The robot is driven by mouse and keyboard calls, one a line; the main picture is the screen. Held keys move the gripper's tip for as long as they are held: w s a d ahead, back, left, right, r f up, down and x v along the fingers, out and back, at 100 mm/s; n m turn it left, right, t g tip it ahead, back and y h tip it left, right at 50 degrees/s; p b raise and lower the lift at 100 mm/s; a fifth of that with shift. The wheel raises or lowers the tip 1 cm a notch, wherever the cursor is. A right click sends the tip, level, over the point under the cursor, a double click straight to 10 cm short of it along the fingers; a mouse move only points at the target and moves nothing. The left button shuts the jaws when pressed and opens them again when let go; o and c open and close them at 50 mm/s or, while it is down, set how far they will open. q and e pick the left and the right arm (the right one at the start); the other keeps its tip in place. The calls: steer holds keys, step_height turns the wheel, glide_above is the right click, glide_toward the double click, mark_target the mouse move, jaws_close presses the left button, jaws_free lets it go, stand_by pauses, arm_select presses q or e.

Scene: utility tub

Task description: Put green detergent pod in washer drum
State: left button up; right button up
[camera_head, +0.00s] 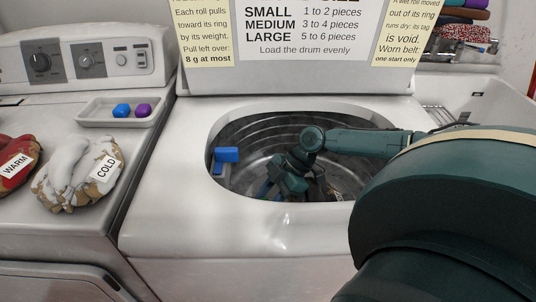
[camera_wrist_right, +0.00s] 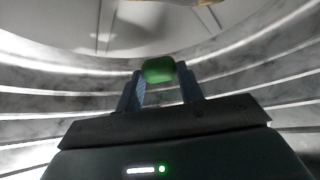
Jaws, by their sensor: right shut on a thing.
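The green detergent pod (camera_wrist_right: 158,70) is held between the fingertips of my right gripper (camera_wrist_right: 160,84) in the right wrist view. The ribbed metal wall of the washer drum (camera_wrist_right: 50,100) surrounds the gripper there. In the head view my right arm reaches from the right through the open top of the washer, and my right gripper (camera_head: 268,190) is down inside the drum (camera_head: 255,135). The pod is hidden in the head view. My left gripper is not in view.
A white tray (camera_head: 95,123) with a blue pod (camera_head: 121,110) and a purple pod (camera_head: 142,109) sits on the left machine. Cloth bundles labelled WARM (camera_head: 15,165) and COLD (camera_head: 70,190) lie below it. A blue block (camera_head: 226,155) is at the opening's left rim.

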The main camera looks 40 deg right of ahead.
steer(key=o, duration=0.9)
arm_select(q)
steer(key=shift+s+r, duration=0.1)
arm_select(e)
steer(key=shift+o, duration=0.2)
steer(key=shift+r, duration=0.15)
steer(key=shift+r+p, duration=0.3)
steer(key=shift+r, duration=0.1)
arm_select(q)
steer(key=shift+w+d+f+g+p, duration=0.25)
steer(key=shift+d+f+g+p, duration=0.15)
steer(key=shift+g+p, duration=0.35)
arm_select(e)
steer(key=v, duration=1.2)
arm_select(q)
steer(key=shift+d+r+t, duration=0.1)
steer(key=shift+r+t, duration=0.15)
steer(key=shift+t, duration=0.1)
arm_select(e)
steer(key=shift+d, duration=0.1)
